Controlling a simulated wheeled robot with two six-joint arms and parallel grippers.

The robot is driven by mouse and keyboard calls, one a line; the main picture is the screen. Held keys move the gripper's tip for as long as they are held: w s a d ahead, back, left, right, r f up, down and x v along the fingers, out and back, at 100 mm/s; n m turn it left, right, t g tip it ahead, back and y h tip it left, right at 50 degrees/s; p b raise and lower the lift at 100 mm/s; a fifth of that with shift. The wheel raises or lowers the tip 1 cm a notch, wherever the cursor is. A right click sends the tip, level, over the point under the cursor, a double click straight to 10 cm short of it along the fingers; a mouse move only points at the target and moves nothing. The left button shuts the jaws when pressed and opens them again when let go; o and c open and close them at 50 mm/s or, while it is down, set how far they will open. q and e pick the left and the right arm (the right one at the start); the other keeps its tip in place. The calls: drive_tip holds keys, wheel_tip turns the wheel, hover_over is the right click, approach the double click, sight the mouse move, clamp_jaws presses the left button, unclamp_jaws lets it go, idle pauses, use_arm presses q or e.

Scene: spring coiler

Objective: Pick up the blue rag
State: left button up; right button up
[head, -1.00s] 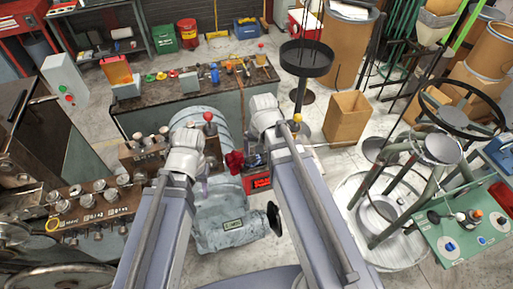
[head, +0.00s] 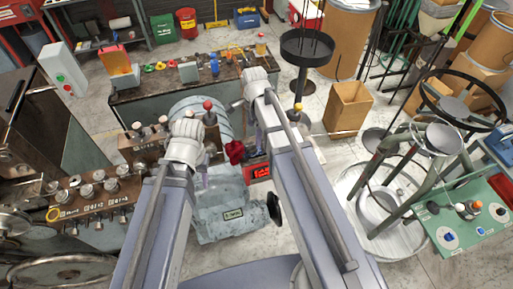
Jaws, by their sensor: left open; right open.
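I cannot make out a blue rag with certainty. A small blue object (head: 214,67) stands among the tools on the back bench; it looks more like a bottle than cloth. A crumpled red thing (head: 234,151) hangs by the grey machine (head: 225,210) between my arms. My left gripper (head: 206,150) is beside the machine's rounded housing, left of the red thing. My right gripper (head: 240,104) is higher in the picture, in front of the bench. Both are small and partly hidden by my wrists. I see nothing held in either.
The back bench (head: 140,100) carries several small tools. A control panel with knobs (head: 85,205) is at left. A cardboard box (head: 347,105), a round dark tray on a post (head: 306,48) and a reel stand (head: 395,205) are at right. Some floor beside the box is clear.

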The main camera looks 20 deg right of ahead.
drive_tip(key=shift+f+b, duration=0.7)
drive_tip(key=shift+f, duration=0.35)
drive_tip(key=shift+f, duration=0.1)
drive_tip(key=f+b, duration=0.5)
drive_tip(key=shift+s+d, duration=0.2)
drive_tip(key=shift+s, duration=0.2)
drive_tip(key=c, duration=1.4)
drive_tip(key=shift+r, duration=0.1)
wheel_tip(320, 180, up, 10)
drive_tip(key=p, duration=1)
